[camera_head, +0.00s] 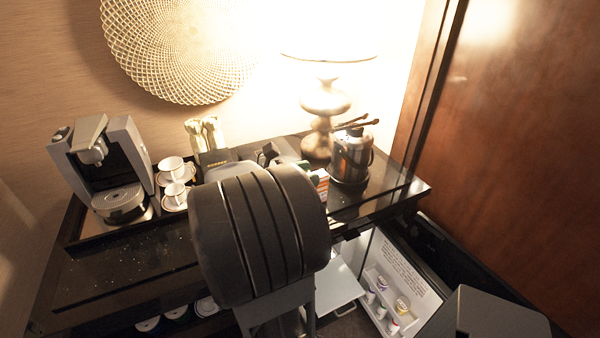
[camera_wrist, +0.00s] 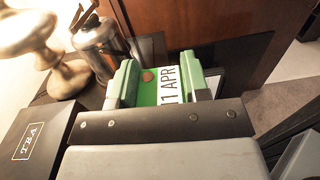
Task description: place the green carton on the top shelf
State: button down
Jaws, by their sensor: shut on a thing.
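The green carton (camera_wrist: 146,90) is in the wrist view, with a white label reading "1 APR". My gripper (camera_wrist: 158,84) is shut on it, with green finger pieces on its left and right sides. In the head view, a small part of the carton (camera_head: 322,182) shows past my dark arm, which hides most of my gripper. It is above the counter, near the kettle; I cannot tell whether it touches the counter. The open minibar below shows a pale shelf-like panel (camera_head: 338,281); my arm hides much of the inside, so I cannot tell which shelf is the top one.
A silver kettle (camera_head: 352,155) and a lamp (camera_head: 325,108) stand at the back right of the counter. A coffee machine (camera_head: 108,165), cups (camera_head: 174,180) and a dark TEA box (camera_wrist: 32,140) are also there. The open door (camera_head: 398,280) holds several small containers.

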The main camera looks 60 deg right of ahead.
aim_at(322, 282)
jog(key=k, duration=1)
